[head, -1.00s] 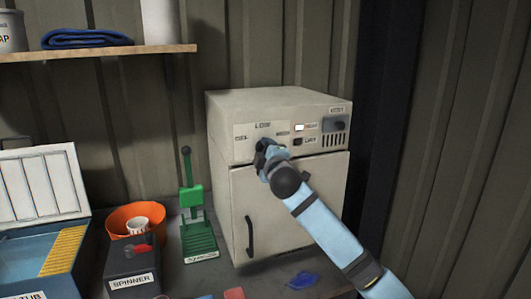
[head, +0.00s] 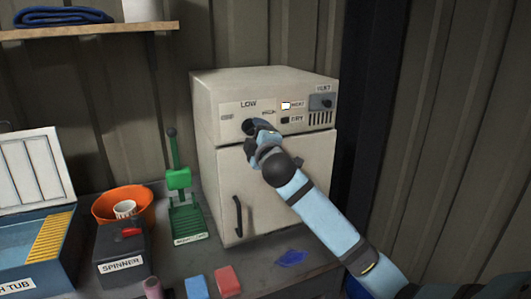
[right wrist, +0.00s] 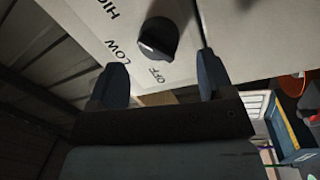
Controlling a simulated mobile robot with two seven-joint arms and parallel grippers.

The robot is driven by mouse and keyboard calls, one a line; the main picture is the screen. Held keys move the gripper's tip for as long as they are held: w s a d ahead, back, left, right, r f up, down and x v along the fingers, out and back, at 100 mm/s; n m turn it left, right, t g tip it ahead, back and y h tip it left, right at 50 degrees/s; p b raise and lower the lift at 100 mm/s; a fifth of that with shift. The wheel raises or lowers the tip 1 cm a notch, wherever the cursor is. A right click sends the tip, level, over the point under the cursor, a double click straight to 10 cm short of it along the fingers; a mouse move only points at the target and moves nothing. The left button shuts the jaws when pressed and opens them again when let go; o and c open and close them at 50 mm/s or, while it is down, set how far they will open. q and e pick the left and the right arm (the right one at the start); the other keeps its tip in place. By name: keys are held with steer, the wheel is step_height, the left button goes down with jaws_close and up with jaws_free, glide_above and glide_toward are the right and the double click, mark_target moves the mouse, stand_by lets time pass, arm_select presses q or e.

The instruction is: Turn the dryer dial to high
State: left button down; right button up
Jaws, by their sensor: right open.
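The dryer (head: 215,110) is a cream box with a door below and a control panel above. Its dark round dial (right wrist: 158,38) shows in the right wrist view, with the words HIGH, LOW and OFF around it. A pale mark on the dial faces the LOW and OFF side; its exact setting is unclear. My right gripper (right wrist: 162,78) is open, with its fingers apart and the dial just beyond and between them. In the head view my right gripper (head: 255,135) is at the panel below LOW and partly covers the dial. My left gripper is not in view.
A heat switch (head: 285,105), a dry switch (head: 285,120) and a vent knob (head: 327,102) sit right of the dial. A green press-like stand (head: 180,180), an orange bowl (head: 102,205) and the spinner (head: 122,248) stand to the left. A blue cloth (head: 292,257) lies in front.

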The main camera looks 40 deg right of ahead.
steer(key=r+b+v, duration=0.1)
steer(key=v, duration=0.9)
steer(key=shift+f, duration=0.5)
steer(key=shift+f, duration=0.1)
steer(key=s+a+f+m+g+y+p, duration=0.1)
steer(key=s+a+f+y, duration=0.15)
steer(key=f, duration=0.65)
steer(key=s+a+f+m+g+y, duration=0.15)
steer(key=a+f, duration=0.25)
steer(key=f, duration=0.5)
steer(key=s+a+f+g+y+p, duration=0.1)
steer(key=s+a+f+g+y, duration=0.15)
steer(key=f, duration=0.65)
steer(key=s+a+f+m+g+y, duration=0.1)
steer(key=s+a+f+m, duration=0.2)
steer(key=s+a+f, duration=0.2)
steer(key=s+a+f+m+g+y+p, duration=0.1)
steer(key=s+a+f+m, duration=0.2)
steer(key=s+f, duration=0.8)
steer(key=shift+s+a+f+p, duration=0.3)
steer(key=shift+s+a+f, duration=0.1)
steer(key=shift+s+a, duration=0.75)
